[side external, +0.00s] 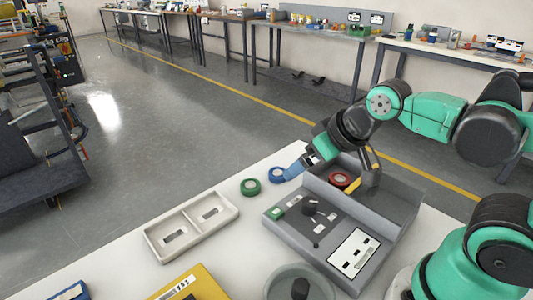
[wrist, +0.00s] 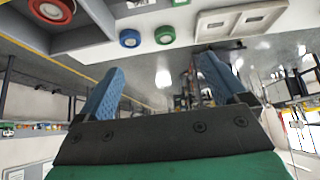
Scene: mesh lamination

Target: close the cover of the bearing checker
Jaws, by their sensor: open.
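A grey case (side external: 320,262), which I take to be the bearing checker, sits on the white table. Its front panel carries a black knob (side external: 310,205), a small green part (side external: 278,212) and a white label plate (side external: 353,253). Behind the panel is a walled grey section (side external: 398,205) with a red ring (side external: 340,179) in it. I cannot tell whether this section is the cover. My gripper (side external: 296,171) is open and empty, above the table beyond the case's far left corner. Its two blue fingers stand apart in the wrist view (wrist: 160,63).
A green roll (side external: 250,187) and a blue roll (side external: 278,175) lie near my gripper. A white two-compartment tray (side external: 157,240) is left of the case. A round grey dish (side external: 275,287) and a yellow item (side external: 190,287) are at the front.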

